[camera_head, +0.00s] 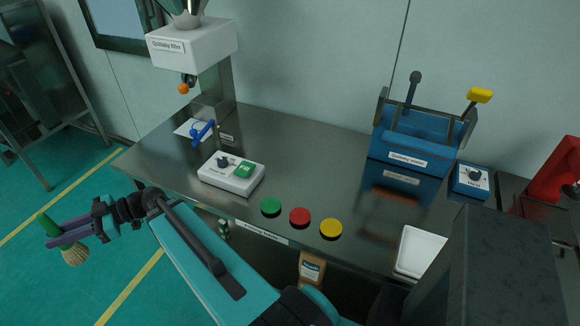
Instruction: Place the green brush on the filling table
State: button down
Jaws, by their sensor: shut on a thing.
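The green brush (48,225) is at the far left, with its green handle end up and its pale bristles below. My gripper (66,235) is shut on it and holds it out over the green floor, left of the table and apart from it. The jaws hide part of the brush. The steel table (290,150) fills the middle, against the wall. A label on its front edge is too small to read surely, so I cannot confirm it is the filling table.
A white control box (232,174), green (271,205), red (300,216) and yellow (331,229) discs, a white tray (418,252) and a blue machine (412,150) stand on the table. A white dispenser (192,44) rises at the back left. The table's left-middle top has bare room.

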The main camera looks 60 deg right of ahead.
jog(key=shift+w+d, duration=0.1)
jog(key=w+d+m+t+h+b, duration=0.1)
jog(key=d+m+t+h, duration=0.4)
jog(key=d, duration=1.4)
jog(key=w+d+m+t+h, duration=0.1)
jog(key=d+m+t+h, duration=0.4)
jog(key=d, duration=1.3)
jog(key=s+d+m+g+h, duration=0.2)
jog(key=s+d+h, duration=0.3)
jog(key=d, duration=0.5)
jog(key=s+d+m+g+h+b, duration=0.1)
jog(key=s+d+m+g+h, duration=0.1)
jog(key=s+d+h, duration=0.3)
jog(key=s+d+m+g+h, duration=0.2)
jog(key=s+d+m+h, duration=0.2)
jog(key=s+d, duration=0.6)
jog(key=d+h, duration=0.1)
jog(key=d, duration=0.6)
jog(key=shift+d+r+m+h, duration=0.2)
jog(key=shift+r+m+h, duration=0.1)
jog(key=shift+h, duration=0.1)
jog(key=shift+w, duration=0.1)
notch_tip(320, 180, down, 6)
jog(key=shift+f, duration=0.15)
jog(key=shift+f, duration=0.15)
